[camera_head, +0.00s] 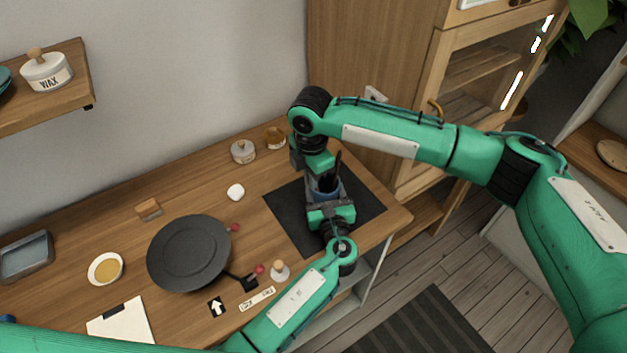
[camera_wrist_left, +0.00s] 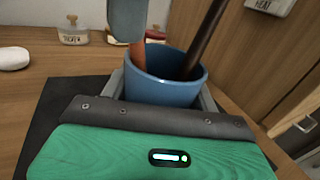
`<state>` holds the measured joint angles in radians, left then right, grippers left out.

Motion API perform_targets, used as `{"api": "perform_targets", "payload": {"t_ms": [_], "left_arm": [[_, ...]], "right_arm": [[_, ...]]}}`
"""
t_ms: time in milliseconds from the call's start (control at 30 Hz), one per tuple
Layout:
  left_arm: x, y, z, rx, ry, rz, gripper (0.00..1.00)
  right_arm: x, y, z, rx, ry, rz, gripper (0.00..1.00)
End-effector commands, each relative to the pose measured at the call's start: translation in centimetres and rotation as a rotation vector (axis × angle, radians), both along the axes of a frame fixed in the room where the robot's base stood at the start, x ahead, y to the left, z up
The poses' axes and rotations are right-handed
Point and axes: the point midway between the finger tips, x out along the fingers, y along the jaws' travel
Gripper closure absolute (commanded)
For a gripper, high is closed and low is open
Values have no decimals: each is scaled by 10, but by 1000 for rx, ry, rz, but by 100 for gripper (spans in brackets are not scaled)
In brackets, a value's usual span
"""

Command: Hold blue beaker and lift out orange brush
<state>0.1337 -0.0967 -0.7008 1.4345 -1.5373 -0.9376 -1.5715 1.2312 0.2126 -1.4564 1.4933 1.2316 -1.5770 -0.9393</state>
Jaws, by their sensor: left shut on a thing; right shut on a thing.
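The blue beaker (camera_head: 326,192) stands on the black mat at the right of the counter. It fills the middle of the left wrist view (camera_wrist_left: 165,88). My left gripper (camera_head: 328,200) is shut around the beaker, one grey finger on each side. The orange brush (camera_wrist_left: 138,56) stands inside the beaker, leaning at its left side; its lower end is hidden by the wall. My right gripper (camera_head: 315,178) is above the beaker and shut on the brush; a grey-blue finger (camera_wrist_left: 127,18) hides the brush's upper part. A dark brown stick (camera_wrist_left: 204,38) also leans in the beaker.
The black mat (camera_head: 290,225) lies under the beaker. Two small jars (camera_head: 243,152) (camera_head: 275,139) and a white lump (camera_head: 235,192) stand to the left. A wooden cabinet (camera_head: 375,75) rises behind.

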Motion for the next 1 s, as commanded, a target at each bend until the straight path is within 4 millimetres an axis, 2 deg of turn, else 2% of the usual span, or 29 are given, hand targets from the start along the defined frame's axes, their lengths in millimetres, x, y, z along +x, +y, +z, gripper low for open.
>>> {"api": "perform_targets", "payload": {"t_ms": [167,400,600,733,967,1000], "left_arm": [[0,0,0,0,0,-1,67],[0,0,0,0,0,-1,67],[0,0,0,0,0,-1,67],[0,0,0,0,0,-1,67],[0,0,0,0,0,-1,67],[0,0,0,0,0,-1,32]], "right_arm": [[0,1,16,2,-1,1,100],[0,1,64,2,-1,2,100],[0,0,93,0,1,1,100],[0,0,100,0,1,1,100],[0,0,100,0,1,1,100],[0,0,100,0,1,1,100]]}}
